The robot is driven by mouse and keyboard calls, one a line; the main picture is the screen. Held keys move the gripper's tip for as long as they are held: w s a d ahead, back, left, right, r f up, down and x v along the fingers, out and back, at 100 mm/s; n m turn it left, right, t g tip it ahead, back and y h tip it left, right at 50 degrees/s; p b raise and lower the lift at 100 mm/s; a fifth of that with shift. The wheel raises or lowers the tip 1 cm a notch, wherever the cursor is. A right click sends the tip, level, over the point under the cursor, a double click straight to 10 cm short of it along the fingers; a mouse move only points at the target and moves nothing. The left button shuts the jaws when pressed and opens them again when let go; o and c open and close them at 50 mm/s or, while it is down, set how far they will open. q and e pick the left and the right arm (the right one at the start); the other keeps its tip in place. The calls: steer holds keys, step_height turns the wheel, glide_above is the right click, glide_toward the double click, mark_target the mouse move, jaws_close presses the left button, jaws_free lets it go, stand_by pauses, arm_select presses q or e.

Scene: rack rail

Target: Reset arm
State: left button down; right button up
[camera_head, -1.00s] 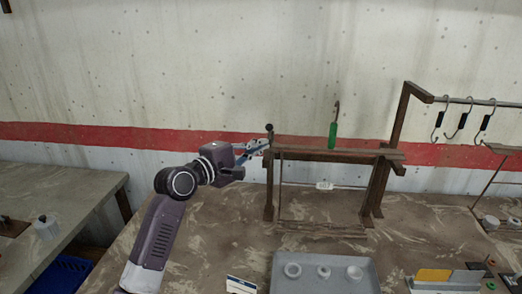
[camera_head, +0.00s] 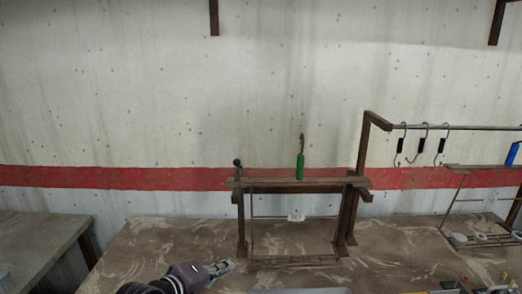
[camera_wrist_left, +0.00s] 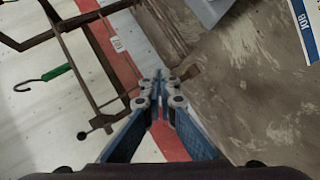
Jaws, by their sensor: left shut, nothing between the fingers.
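My left gripper (camera_head: 222,268) is low in the head view, over the table and left of the wooden rack's foot. It also shows in the left wrist view (camera_wrist_left: 160,80), where its blue fingers are shut with nothing between them. The wooden rack (camera_head: 300,183) stands apart from the gripper. A green-handled hook (camera_head: 300,160) stands upright on the rack's top board, and it shows in the left wrist view (camera_wrist_left: 55,74). My right gripper is not in view.
Black-handled hooks (camera_head: 420,146) hang from a metal rail (camera_head: 470,127) at the right. A second low rack (camera_head: 480,200) with a blue item (camera_head: 513,154) stands there. A grey tray (camera_head: 300,291) is cut off at the bottom edge. The table (camera_head: 170,240) left of the rack is bare.

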arm_select(q)
steer(key=s+f+m, duration=0.1)
steer(key=s+f, duration=0.2)
steer(key=s+a+f+m+g+y, duration=0.1)
steer(key=s+f, duration=0.2)
steer(key=s+a+f+g, duration=0.1)
steer(key=s+f, duration=0.1)
steer(key=s, duration=0.1)
steer(key=shift+s+f+m+y, duration=0.1)
steer(key=shift+f+m+y, duration=0.3)
steer(key=s+a+f+m+g+y, duration=0.2)
steer(key=s+a+f, duration=0.1)
steer(key=s, duration=0.6)
steer(key=s+a+f+m+g+y, duration=0.1)
steer(key=s+a+f+m+g, duration=0.15)
steer(key=s, duration=0.55)
steer(key=s+a+f+m+g+y, duration=0.1)
steer(key=s+a+f+m+y, duration=0.2)
steer(key=s, duration=0.6)
step_height(320, 180, down, 29)
steer(key=s+g+h+b, duration=0.1)
steer(key=s+b, duration=0.1)
steer(key=s+a+f+g+b, duration=0.1)
steer(key=s+a+f, duration=0.2)
steer(key=s+f, duration=1.4)
steer(key=shift+f+b, duration=0.3)
steer(key=shift+f, duration=0.25)
steer(key=shift+g, duration=0.25)
